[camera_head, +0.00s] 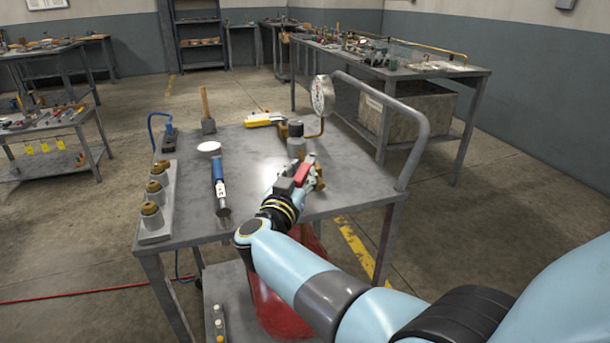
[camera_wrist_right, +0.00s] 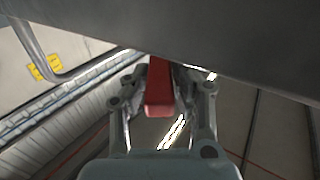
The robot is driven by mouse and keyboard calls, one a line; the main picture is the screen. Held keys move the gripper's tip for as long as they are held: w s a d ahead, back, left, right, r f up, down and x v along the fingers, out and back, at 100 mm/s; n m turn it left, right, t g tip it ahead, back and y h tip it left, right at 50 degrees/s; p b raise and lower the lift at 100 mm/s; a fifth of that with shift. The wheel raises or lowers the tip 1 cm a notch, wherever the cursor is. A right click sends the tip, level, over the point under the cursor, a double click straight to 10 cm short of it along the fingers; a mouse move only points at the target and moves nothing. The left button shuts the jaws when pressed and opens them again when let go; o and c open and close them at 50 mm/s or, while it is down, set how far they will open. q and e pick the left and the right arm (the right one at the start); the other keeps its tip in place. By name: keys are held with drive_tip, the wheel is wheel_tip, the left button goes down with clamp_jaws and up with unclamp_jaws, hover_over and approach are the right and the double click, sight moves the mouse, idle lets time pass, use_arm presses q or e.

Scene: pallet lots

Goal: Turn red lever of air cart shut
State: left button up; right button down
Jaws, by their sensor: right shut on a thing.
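The air cart (camera_head: 255,172) is a grey metal cart with a bent tube handle on its right. The red lever (camera_head: 304,172) is near the cart's front right edge, by brass fittings. My right gripper (camera_head: 298,178) is at the lever, its arm coming in from the lower right. In the right wrist view the red lever (camera_wrist_right: 159,88) lies between the two fingers of the right gripper (camera_wrist_right: 160,100), which is shut on it. The fingers partly hide the lever and its valve body. My left gripper is not in view.
A pressure gauge (camera_head: 322,95) stands behind the lever. A blue tool (camera_head: 220,183), a hammer (camera_head: 207,112), a yellow tool (camera_head: 264,119) and a row of brass-topped fittings (camera_head: 153,205) are on the cart top. A red tank (camera_head: 280,300) is below. A long bench (camera_head: 400,68) stands behind right.

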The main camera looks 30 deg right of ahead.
drive_tip(key=shift+w+a, duration=0.15)
drive_tip(key=shift+w, duration=0.05)
idle(0.4)
drive_tip(key=c, duration=1.1)
unclamp_jaws()
drive_tip(key=shift+s, duration=0.1)
